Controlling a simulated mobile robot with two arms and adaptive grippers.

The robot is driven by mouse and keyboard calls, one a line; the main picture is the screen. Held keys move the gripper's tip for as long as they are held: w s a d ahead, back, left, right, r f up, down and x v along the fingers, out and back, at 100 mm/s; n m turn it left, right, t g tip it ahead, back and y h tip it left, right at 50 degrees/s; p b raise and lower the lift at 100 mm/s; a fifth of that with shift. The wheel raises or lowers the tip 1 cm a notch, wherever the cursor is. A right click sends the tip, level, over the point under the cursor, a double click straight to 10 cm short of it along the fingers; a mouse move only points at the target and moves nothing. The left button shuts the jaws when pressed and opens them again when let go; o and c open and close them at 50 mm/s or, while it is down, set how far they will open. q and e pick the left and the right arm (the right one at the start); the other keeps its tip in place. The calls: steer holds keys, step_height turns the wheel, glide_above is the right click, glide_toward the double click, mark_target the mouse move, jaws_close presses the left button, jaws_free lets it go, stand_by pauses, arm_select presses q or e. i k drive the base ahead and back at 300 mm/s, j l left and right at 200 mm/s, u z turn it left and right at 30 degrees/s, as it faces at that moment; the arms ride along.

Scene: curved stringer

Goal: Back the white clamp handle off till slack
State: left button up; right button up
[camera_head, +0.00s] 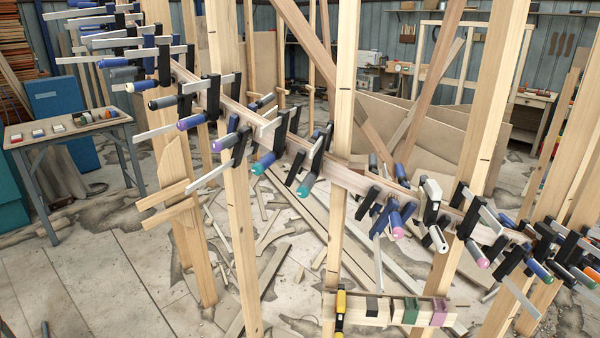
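A curved wooden stringer (345,176) sweeps down from the upper left to the lower right, with many bar clamps fixed along it. A white clamp handle (438,239) hangs right of centre, below the stringer. It is tilted, with its lower end toward the right. Above it is a pale clamp body (432,190) with dark parts. I cannot tell from here how tight this clamp is. Clamps with blue and pink-tipped handles (396,220) hang close to its left, and another with a pink-tipped handle (477,255) hangs to its right. Neither of my grippers shows in this view.
Upright timber posts (342,130) stand in front of and around the stringer. A ledge (375,318) at the bottom holds coloured blocks, with a yellow-and-black clamp (340,308) at its left. Wood offcuts litter the floor (100,275). A metal-legged table (70,130) stands at left.

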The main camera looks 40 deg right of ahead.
mark_target(441, 245)
steer(key=z, duration=2.2)
